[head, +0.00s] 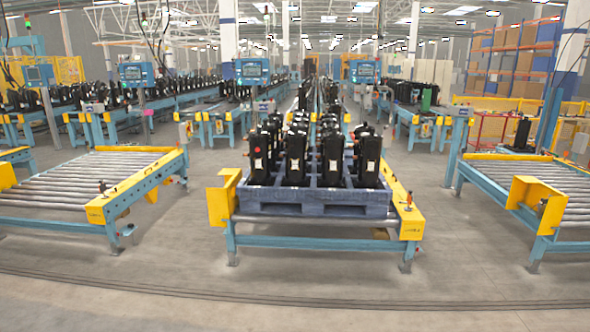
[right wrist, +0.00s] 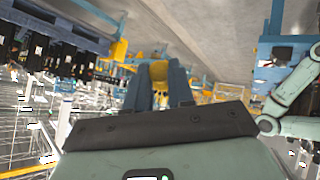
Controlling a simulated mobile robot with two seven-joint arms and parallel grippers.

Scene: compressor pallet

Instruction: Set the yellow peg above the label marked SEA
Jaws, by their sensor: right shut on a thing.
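In the right wrist view my right gripper (right wrist: 157,84) shows its two blue fingers, shut on a yellow piece, which looks like the yellow peg (right wrist: 158,70). The peg sits between the fingertips, and its lower part is hidden by the gripper. The head view shows neither gripper and no yellow peg that I can make out. No label marked SEA can be read in either view. My left gripper is not in view.
In the head view a blue pallet (head: 312,196) with several black compressors stands on the middle conveyor. Roller conveyors with yellow corner guards stand left (head: 85,180) and right (head: 530,178). The grey floor (head: 300,290) in front is clear.

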